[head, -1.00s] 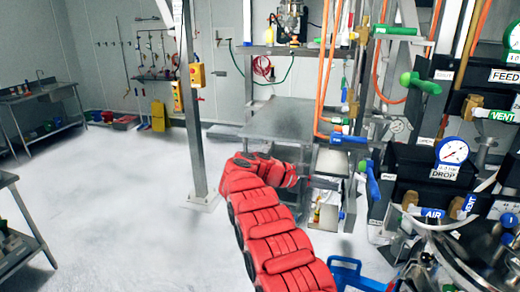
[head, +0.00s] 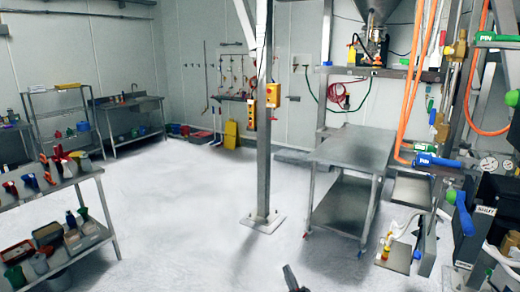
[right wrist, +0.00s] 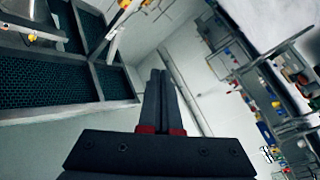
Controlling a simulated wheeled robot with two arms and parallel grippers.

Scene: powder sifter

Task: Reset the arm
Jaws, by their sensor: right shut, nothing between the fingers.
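My right gripper (head: 292,280) shows only as a small dark tip at the bottom edge of the head view. In the right wrist view its two dark fingers (right wrist: 157,95) lie together, with nothing between them. The rest of my right arm is out of the head view. My left gripper is in neither view.
A steel post (head: 263,140) on a floor plate stands in the middle. A steel table (head: 355,148) and valve piping stand at right. A shelf with tools (head: 55,185) is at left. The white floor (head: 180,225) between is clear.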

